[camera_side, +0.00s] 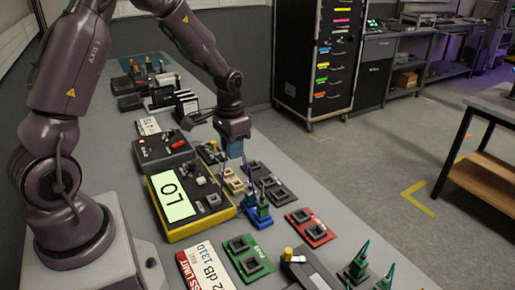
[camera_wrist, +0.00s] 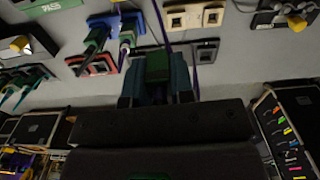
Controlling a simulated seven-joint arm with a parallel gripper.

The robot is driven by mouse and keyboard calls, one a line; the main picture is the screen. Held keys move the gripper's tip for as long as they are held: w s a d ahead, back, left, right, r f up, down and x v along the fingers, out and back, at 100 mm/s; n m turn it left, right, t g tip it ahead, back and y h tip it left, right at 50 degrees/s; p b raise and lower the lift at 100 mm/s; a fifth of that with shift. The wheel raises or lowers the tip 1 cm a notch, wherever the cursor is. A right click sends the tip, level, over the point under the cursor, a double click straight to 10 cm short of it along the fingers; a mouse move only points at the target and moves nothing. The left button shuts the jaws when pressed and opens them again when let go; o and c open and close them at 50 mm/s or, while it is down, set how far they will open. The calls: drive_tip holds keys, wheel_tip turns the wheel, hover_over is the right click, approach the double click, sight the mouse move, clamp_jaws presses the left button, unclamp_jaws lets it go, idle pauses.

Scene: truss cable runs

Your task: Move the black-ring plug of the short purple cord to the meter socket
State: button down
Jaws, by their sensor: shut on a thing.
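My gripper (camera_side: 234,150) is shut on a green plug, which shows between the teal fingers in the wrist view (camera_wrist: 158,67). The plug is held above the bench, and its ring colour is hidden. A thin purple cord (camera_side: 246,172) hangs below the gripper and also shows in the wrist view (camera_wrist: 160,17). The yellow meter (camera_side: 200,230) with a lit "LO" display lies left of and below the gripper; I cannot make out its socket clearly. A blue socket block (camera_side: 258,221) holds upright green plugs and also shows in the wrist view (camera_wrist: 110,24).
A beige socket block (camera_side: 232,182), dark socket blocks (camera_side: 281,194), a red block (camera_side: 312,228) and a green block (camera_side: 248,258) crowd the bench. Upright green plugs (camera_side: 357,262) stand at the front right. A grey box with a red knob (camera_side: 165,148) sits behind the meter.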

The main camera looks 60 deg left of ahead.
drive_tip(key=s+d, duration=0.2)
drive_tip(key=s, duration=0.5)
drive_tip(key=shift+d+f, duration=0.2)
drive_tip(key=shift+f, duration=3.35)
drive_tip(key=shift+f, duration=0.8)
drive_tip(key=c, duration=0.9)
unclamp_jaws()
drive_tip(key=shift+r, duration=2.5)
